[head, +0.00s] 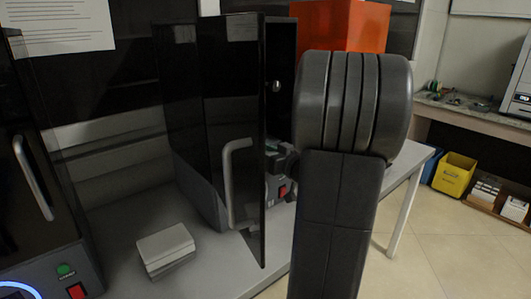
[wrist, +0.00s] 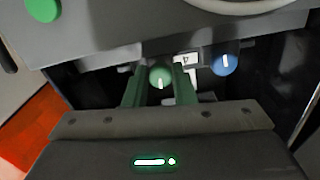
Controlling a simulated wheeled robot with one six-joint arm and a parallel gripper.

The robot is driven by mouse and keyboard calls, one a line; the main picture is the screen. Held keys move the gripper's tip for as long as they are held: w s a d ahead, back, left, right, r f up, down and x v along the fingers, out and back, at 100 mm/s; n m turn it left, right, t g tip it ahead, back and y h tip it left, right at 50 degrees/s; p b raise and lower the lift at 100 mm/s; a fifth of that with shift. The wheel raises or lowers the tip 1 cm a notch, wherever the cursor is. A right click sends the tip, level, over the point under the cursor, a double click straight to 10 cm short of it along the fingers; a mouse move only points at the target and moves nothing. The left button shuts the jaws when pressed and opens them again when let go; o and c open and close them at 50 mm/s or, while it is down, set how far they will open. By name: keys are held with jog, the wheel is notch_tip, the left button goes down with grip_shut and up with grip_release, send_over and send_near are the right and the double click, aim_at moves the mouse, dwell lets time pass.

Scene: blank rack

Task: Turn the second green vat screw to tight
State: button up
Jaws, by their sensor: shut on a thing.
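In the wrist view a round green screw (wrist: 160,76) with a white mark, pointing roughly up and down in the picture, sits between the two fingers of my gripper (wrist: 160,88). The fingers are shut on its sides. A blue screw (wrist: 225,64) with a white mark is to its right, apart from the gripper. A larger green round part (wrist: 42,10) shows at the upper left. In the head view, my arm hides most of the work area inside the machine, and the green screw cannot be seen.
The machine's dark door (head: 233,130) stands open beside my arm. A light block (head: 166,245) lies on the grey table (head: 210,275). An orange box (head: 342,22) is behind my arm. Another dark machine (head: 45,190) is at the left.

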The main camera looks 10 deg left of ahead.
jog(key=m+b, duration=0.1)
jog(key=b, duration=0.1)
jog(key=m+b, duration=0.2)
jog(key=shift+f, duration=0.25)
jog(key=m+b, duration=0.2)
jog(key=m, duration=0.3)
jog(key=shift+r+b, duration=0.15)
jog(key=shift+b, duration=0.15)
jog(key=m, duration=0.4)
jog(key=shift+m+b, duration=0.3)
jog(key=shift+b, duration=0.05)
jog(key=m, duration=0.4)
jog(key=shift+r+m+p, duration=0.15)
jog(key=shift+m+p, duration=0.15)
jog(key=shift+p, duration=0.05)
jog(key=m+p, duration=0.2)
jog(key=m, duration=0.2)
jog(key=shift+m, duration=0.3)
jog(key=m+p, duration=0.2)
jog(key=m, duration=0.2)
jog(key=shift+m+p, duration=0.3)
jog(key=shift+p, duration=0.1)
jog(key=m+p, duration=0.4)
jog(key=m, duration=0.1)
jog(key=shift+m+p, duration=1.4)
jog(key=shift+m, duration=0.3)
